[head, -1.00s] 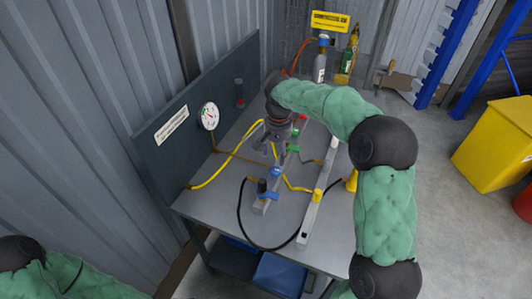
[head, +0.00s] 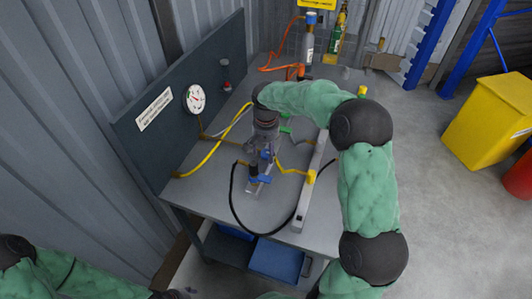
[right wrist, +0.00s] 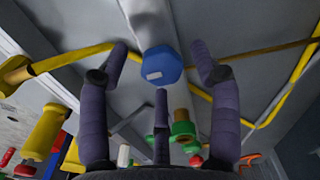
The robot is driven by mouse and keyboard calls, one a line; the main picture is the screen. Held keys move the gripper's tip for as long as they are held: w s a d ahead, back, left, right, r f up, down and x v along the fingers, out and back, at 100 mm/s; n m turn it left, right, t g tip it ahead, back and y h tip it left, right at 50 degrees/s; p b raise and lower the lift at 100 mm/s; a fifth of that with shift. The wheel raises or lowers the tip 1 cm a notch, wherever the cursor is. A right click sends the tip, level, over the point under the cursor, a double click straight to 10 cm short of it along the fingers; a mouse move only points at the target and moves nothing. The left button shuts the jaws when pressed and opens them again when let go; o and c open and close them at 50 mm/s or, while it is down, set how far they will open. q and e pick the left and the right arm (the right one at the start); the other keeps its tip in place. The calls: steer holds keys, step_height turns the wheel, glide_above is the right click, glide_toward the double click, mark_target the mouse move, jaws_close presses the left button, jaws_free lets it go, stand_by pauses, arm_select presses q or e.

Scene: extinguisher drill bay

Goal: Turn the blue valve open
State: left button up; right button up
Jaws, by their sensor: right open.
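A blue knob (right wrist: 162,65) with a white mark shows in the right wrist view, ahead of and between the spread fingers of my right gripper. I see no finger closed on it. In the head view my right gripper (head: 261,155) points down over the manifold on the bench, open, beside a small blue part (head: 268,156). A blue lever (head: 262,180) sits just in front of it. The gripper partly hides the fittings, so I cannot tell which blue part there is the knob. My left arm shows at the lower left; its gripper is out of view.
The grey bench (head: 205,195) carries yellow pipes, a black hose (head: 237,215) and a pale rail (head: 310,200). A gauge (head: 194,99) is on the back panel. Green fittings (right wrist: 183,132) stand close to the fingers. Bottles (head: 307,50) stand at the far end.

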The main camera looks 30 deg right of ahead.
steer(key=shift+f, duration=0.15)
steer(key=c, duration=1.1)
